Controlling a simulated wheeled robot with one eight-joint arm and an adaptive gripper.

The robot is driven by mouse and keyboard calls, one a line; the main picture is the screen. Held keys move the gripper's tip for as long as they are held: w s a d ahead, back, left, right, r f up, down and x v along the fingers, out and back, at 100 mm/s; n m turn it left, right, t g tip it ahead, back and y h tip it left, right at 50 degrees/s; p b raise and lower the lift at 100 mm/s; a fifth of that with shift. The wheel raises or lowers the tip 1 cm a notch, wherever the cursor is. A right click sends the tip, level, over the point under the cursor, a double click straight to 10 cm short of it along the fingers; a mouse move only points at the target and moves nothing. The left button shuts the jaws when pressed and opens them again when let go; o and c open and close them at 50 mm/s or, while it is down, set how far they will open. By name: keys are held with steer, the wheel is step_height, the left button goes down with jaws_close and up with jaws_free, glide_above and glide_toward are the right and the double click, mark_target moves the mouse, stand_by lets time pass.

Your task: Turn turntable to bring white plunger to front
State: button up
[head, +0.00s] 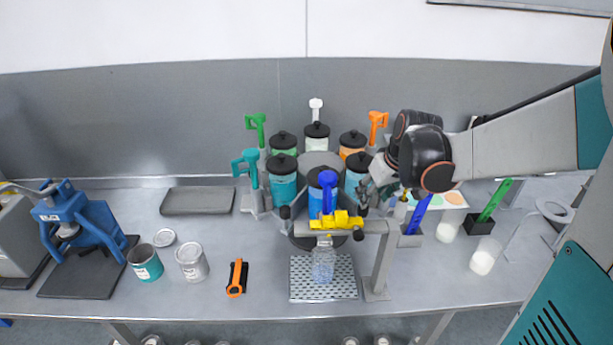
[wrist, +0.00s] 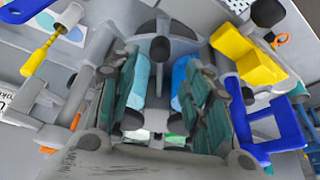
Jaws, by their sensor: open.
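The turntable (head: 318,160) carries a ring of lidded drums with coloured plungers. The white plunger (head: 316,104) stands upright at the back, behind a black-lidded pale drum (head: 316,138). The blue plunger (head: 328,190) is at the front, with the teal plunger (head: 250,168) and green plunger (head: 257,127) on the left and the orange plunger (head: 377,124) on the right. My gripper (head: 372,192) is at the front right of the ring, beside a blue drum (head: 357,172). In the wrist view the fingers of my gripper (wrist: 160,105) are apart, with blue drum surfaces showing between them; contact is unclear.
A metal stand (head: 380,262) with a yellow clamp (head: 336,221) stands in front of the turntable, over a clear bottle (head: 323,262) on a perforated plate (head: 300,285). Cups and scoops crowd the right side. A grey tray (head: 197,201) lies at left, with cans (head: 192,262) nearer the front.

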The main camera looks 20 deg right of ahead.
steer(key=b+x, duration=0.1)
steer(key=x, duration=0.9)
jaws_close()
steer(key=shift+a, duration=0.1)
